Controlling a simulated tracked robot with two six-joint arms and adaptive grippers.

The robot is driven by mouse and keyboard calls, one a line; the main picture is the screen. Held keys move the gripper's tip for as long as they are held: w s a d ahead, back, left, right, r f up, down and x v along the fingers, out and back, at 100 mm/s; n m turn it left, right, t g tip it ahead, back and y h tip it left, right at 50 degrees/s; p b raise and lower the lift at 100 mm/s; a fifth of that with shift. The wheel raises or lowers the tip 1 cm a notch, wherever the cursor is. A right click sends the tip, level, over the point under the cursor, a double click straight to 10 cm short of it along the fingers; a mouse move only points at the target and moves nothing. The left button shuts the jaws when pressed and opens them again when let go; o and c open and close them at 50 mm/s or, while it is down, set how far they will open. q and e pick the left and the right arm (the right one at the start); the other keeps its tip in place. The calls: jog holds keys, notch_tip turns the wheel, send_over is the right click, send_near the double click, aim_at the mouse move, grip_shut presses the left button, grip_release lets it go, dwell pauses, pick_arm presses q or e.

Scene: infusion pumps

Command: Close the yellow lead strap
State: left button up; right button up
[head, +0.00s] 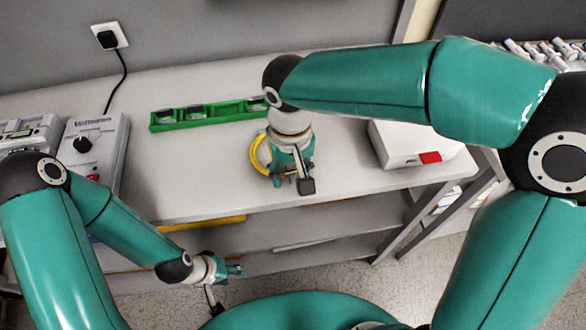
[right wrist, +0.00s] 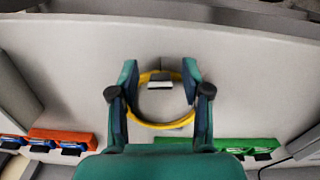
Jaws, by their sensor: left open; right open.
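The yellow lead strap (head: 259,153) lies on the bench as a thin loop, partly hidden by my right gripper (head: 292,178) above it. In the right wrist view the strap (right wrist: 152,124) is a ring between the two fingers. A small white and black piece (right wrist: 159,82) sits at its upper side. I cannot tell whether the ring's ends meet there. My right gripper (right wrist: 160,76) is open, one finger on each side of the ring; contact is unclear. My left gripper (head: 232,270) is open and empty, low in front of the bench edge.
A green holder (head: 215,114) with dark clips lies behind the strap. An orange holder (right wrist: 72,137) shows in the right wrist view. A grey box with a knob (head: 98,143) stands left; a white box with a red label (head: 410,148) stands right. The bench front is clear.

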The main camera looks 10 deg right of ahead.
jog(key=shift+c, duration=0.3)
grip_shut()
jog(key=shift+d, duration=0.15)
jog(key=shift+w+r+g+p, duration=0.1)
jog(key=shift+r+g+p, duration=0.2)
jog(key=shift+p, duration=0.4)
jog(key=g+p, duration=0.1)
jog(key=p, duration=0.2)
jog(key=g+p, duration=0.2)
jog(key=w+g+p, duration=0.1)
jog(key=p, duration=0.2)
jog(key=shift+w+a+r+h+p, duration=0.1)
jog(key=shift+a+h+p, duration=0.15)
jog(key=shift+h+p, duration=0.05)
jog(key=shift+w+f+g+p, duration=0.15)
jog(key=shift+g+p, duration=0.45)
jog(key=shift+w+f+g+p, duration=0.15)
jog(key=shift+g+p, duration=0.4)
jog(key=shift+g, duration=0.05)
jog(key=shift+o, duration=0.3)
grip_release()
